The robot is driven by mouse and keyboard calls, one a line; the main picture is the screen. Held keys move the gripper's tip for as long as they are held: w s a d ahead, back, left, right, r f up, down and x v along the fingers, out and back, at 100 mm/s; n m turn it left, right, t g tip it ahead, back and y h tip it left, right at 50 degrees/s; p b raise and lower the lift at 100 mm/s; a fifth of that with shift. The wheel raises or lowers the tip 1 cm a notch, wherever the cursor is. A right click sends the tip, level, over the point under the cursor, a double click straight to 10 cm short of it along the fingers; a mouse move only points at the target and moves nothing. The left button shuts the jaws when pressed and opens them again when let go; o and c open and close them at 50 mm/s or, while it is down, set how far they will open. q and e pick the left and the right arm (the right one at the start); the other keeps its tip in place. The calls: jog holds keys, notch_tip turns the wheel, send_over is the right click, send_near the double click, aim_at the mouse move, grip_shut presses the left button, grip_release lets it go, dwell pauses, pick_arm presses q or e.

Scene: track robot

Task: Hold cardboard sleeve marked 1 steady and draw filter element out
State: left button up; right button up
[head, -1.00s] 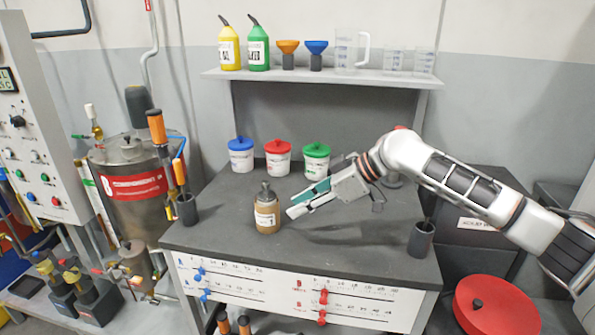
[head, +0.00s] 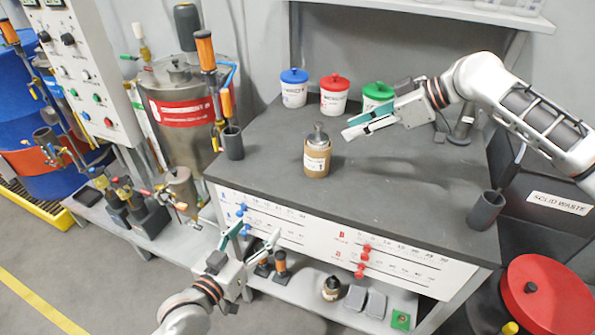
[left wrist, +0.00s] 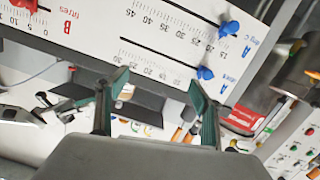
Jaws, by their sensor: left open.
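The brown cardboard sleeve marked 1 (head: 317,160) stands upright on the dark bench top. The grey filter element (head: 318,133) sticks up from its top; its lower part is hidden inside. My right gripper (head: 345,129) is just right of the sleeve, apart from it, with its fingers pointing left; it looks open and empty. My left gripper (head: 256,234) is open and empty, low in front of the bench's white front panel. Its two teal-padded fingers also show apart in the left wrist view (left wrist: 157,85), facing the panel. The sleeve is not seen in that view.
Blue, red and green lidded tubs (head: 334,95) stand behind the sleeve. A dark cup (head: 232,143) is at the bench's left edge, another (head: 486,210) at the right. The white front panel (head: 310,245) carries blue and red sliders. Bench top around the sleeve is mostly clear.

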pick_arm(q)
jog(key=w+d+r+t+h, duration=0.2)
jog(key=w+r, duration=0.3)
jog(key=r, duration=0.4)
jog(key=m+g+h, duration=0.3)
jog(key=m, duration=0.2)
send_near(310, 163)
jog(key=w, duration=0.1)
jog(key=w+d, duration=0.1)
jog(key=w+d+f, duration=0.1)
jog(key=w, duration=0.1)
jog(key=shift+w+d+m+h, duration=0.4)
jog(key=shift+w+m+h, duration=0.1)
jog(key=shift+w, duration=0.1)
jog(key=shift+x, duration=3.75)
jog(key=shift+f, duration=0.2)
jog(key=c, duration=1.3)
jog(key=shift+c, duration=0.2)
